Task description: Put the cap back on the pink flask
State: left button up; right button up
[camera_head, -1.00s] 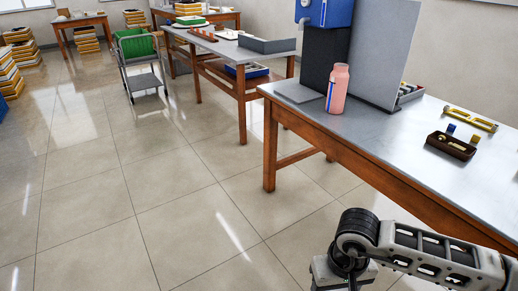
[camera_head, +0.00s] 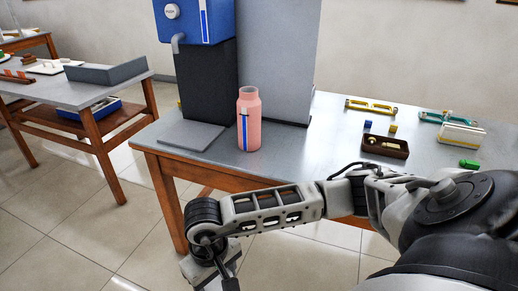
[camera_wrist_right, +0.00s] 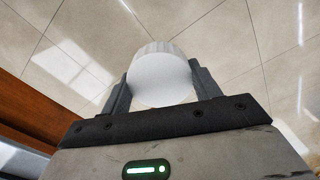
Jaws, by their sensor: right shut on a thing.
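The pink flask (camera_head: 249,120) stands upright on the near part of the grey-topped table, with a blue and white stripe on its side. Its neck is open at the top, with no cap on it. My right gripper (camera_wrist_right: 160,92) is shut on a white round cap (camera_wrist_right: 160,76), held between its two fingers above the floor. In the head view my right arm reaches in from the right, in front of the table. Its wrist is low and left of the flask, apart from it. The cap does not show there. My left gripper is not in view.
A blue dispenser (camera_head: 203,20) on a black column stands behind and left of the flask, with a grey panel (camera_head: 279,60) behind it. A brown tray (camera_head: 386,146) and small blocks lie to the right. The tabletop between flask and tray is clear.

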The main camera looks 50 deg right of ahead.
aim_at(248, 104)
jog(key=z, duration=0.8)
jog(key=i, duration=0.8)
jog(key=z, duration=0.8)
